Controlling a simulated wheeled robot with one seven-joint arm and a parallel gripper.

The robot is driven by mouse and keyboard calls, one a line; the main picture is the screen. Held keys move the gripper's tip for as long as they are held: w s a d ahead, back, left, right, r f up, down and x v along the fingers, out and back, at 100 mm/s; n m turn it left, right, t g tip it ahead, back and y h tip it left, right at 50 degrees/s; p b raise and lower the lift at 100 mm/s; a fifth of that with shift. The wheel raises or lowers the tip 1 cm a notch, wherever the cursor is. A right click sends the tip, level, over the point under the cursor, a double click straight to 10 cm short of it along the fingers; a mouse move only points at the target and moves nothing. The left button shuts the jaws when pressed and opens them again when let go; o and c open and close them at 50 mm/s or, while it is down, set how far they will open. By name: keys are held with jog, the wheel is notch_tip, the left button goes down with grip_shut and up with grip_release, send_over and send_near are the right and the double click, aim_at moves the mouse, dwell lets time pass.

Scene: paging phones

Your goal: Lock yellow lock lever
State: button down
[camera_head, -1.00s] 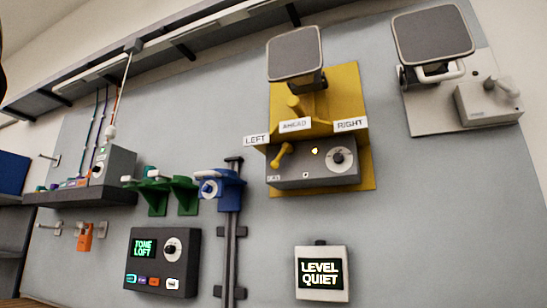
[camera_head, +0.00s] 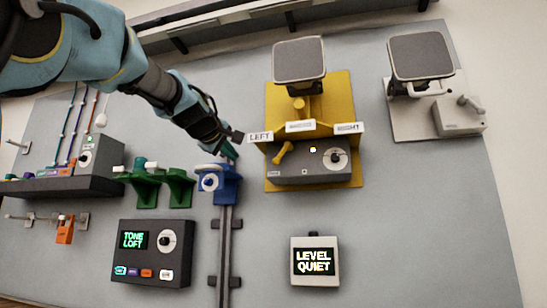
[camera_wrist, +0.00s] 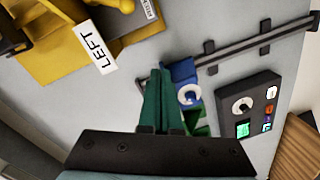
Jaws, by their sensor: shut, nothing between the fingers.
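The yellow lock lever (camera_head: 283,153) sticks out from the dark grey box (camera_head: 312,166) on the yellow panel (camera_head: 356,98). Its knob end hangs at the lower left, below the LEFT label (camera_head: 260,137). My gripper (camera_head: 233,149) is left of the yellow panel, above the blue bracket (camera_head: 221,184), apart from the lever. In the wrist view my gripper's green fingers (camera_wrist: 157,80) are together and empty. The LEFT label (camera_wrist: 95,47) shows up and left of the fingers there.
A blue bracket with a white knob sits on a vertical rail (camera_head: 225,262) below my gripper. Green brackets (camera_head: 146,187) are to its left. A TONE LOFT box (camera_head: 155,252) and LEVEL QUIET box (camera_head: 315,262) are lower down. The wall right of the yellow panel's bottom is clear.

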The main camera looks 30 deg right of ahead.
aim_at(282, 154)
jog(key=shift+h, duration=0.7)
jog(key=s+r, duration=0.1)
jog(key=d+r, duration=0.1)
jog(key=s+r, duration=0.1)
jog(key=r, duration=0.1)
jog(key=shift+s+d, duration=0.2)
jog(key=shift+s, duration=0.15)
jog(key=w+d+f+p, duration=0.1)
jog(key=w+d+p, duration=0.4)
jog(key=d+p, duration=0.5)
jog(key=shift+d+f+p, duration=0.15)
jog(key=shift+f+p, duration=0.2)
jog(key=shift+p, duration=0.2)
